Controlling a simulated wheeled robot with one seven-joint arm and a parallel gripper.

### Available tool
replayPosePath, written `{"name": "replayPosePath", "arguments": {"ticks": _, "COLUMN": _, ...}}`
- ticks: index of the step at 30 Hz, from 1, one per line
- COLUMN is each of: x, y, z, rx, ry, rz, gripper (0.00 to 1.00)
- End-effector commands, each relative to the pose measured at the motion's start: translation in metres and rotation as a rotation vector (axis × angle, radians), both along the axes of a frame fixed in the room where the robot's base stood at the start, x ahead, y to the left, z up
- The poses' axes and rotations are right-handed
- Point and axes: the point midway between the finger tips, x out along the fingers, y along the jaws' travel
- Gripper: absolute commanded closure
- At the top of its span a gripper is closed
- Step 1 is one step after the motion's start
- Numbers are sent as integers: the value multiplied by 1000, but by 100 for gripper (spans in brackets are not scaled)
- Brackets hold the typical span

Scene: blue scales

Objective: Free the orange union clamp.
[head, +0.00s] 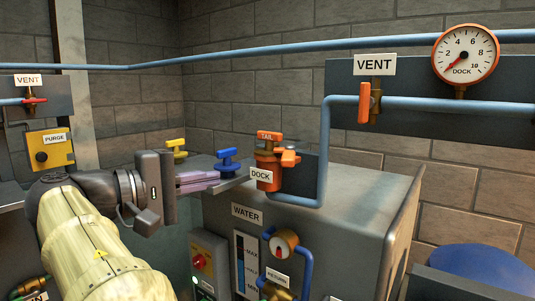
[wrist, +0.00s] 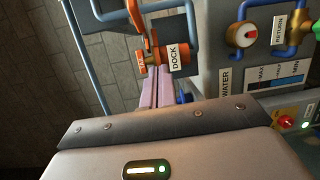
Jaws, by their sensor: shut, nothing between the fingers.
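The orange union clamp (head: 268,170), marked DOCK, stands on top of the grey water cabinet, with an orange TAIL handle (head: 270,136) above it and an orange lever (head: 290,158) at its right. In the wrist view the clamp (wrist: 160,56) is at the top centre, its DOCK label facing the camera. My gripper (head: 236,176) is shut and empty, its purple fingers pointing at the clamp from the left. The fingers also show in the wrist view (wrist: 152,80), close below the clamp. I cannot tell whether the tips touch it.
A blue-handled valve (head: 227,158) and a yellow-handled valve (head: 176,147) stand behind my fingers. A blue pipe (head: 323,150) rises right of the clamp to the VENT valve (head: 368,103). The DOCK gauge (head: 465,54) reads low. The cabinet top (head: 365,200) right of the pipe is clear.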

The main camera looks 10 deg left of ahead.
Motion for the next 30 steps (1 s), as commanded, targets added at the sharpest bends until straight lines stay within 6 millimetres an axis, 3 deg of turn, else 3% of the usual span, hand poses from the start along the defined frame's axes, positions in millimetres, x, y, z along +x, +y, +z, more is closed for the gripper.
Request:
{"name": "replayPosePath", "arguments": {"ticks": 1, "x": -16, "y": 9, "z": 11, "rx": 4, "ry": -37, "rz": 1, "gripper": 100}}
{"name": "replayPosePath", "arguments": {"ticks": 4, "x": -32, "y": 13, "z": 22, "rx": 11, "ry": -76, "rz": -7, "gripper": 100}}
{"name": "replayPosePath", "arguments": {"ticks": 14, "x": -33, "y": 12, "z": 23, "rx": 12, "ry": -79, "rz": -10, "gripper": 100}}
{"name": "replayPosePath", "arguments": {"ticks": 20, "x": -23, "y": 4, "z": 24, "rx": 11, "ry": -78, "rz": -12, "gripper": 100}}
{"name": "replayPosePath", "arguments": {"ticks": 30, "x": 21, "y": -30, "z": 26, "rx": 10, "ry": -76, "rz": -13, "gripper": 100}}
